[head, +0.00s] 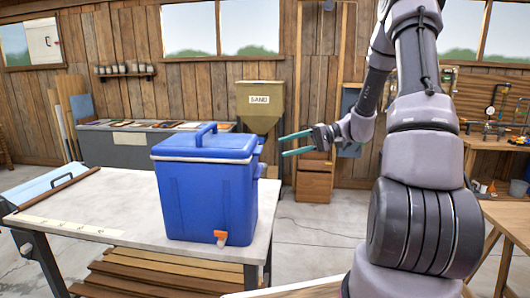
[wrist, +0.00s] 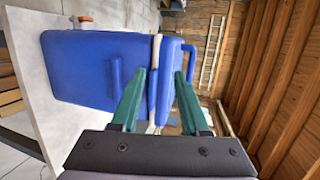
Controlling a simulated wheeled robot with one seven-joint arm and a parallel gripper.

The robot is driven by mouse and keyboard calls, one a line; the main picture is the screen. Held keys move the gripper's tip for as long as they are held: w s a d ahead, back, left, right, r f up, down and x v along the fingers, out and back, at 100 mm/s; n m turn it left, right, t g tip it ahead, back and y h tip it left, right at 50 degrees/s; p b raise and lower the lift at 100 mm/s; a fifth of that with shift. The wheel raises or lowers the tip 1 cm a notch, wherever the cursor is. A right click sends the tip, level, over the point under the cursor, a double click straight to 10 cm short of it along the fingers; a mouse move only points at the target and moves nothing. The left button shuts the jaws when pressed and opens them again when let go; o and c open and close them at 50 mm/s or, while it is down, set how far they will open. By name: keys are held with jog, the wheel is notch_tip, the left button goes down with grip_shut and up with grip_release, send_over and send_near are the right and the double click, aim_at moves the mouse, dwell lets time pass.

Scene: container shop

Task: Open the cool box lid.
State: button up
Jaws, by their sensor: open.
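The blue cool box (head: 205,198) stands upright on the grey-topped table (head: 110,205), with an orange spigot (head: 221,236) low on its front. Its blue lid (head: 205,145) is closed and has a carrying handle (head: 206,131) on top. My gripper (head: 300,144) is right of the lid at about its height, with its green fingers apart and pointing left. In the wrist view the open fingers of my gripper (wrist: 168,72) point at the box's side near the pale seam under the lid (wrist: 172,58). I cannot tell whether a fingertip touches the box.
A sand hopper (head: 260,103) stands behind the box. A light-blue case with a dark handle (head: 55,185) lies at the table's left end. Wooden boards (head: 150,270) are stacked beneath the table. Open floor (head: 310,230) lies to its right.

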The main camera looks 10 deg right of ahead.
jog(key=w+d+f+m+t+y, duration=0.1)
jog(key=w+d+f+t+y, duration=0.15)
jog(key=w+d+f, duration=0.2)
jog(key=x, duration=1.1)
jog(key=shift+w+r+t, duration=0.25)
jog(key=shift+t, duration=0.2)
jog(key=shift+a, duration=0.1)
grip_shut()
dwell(0.6)
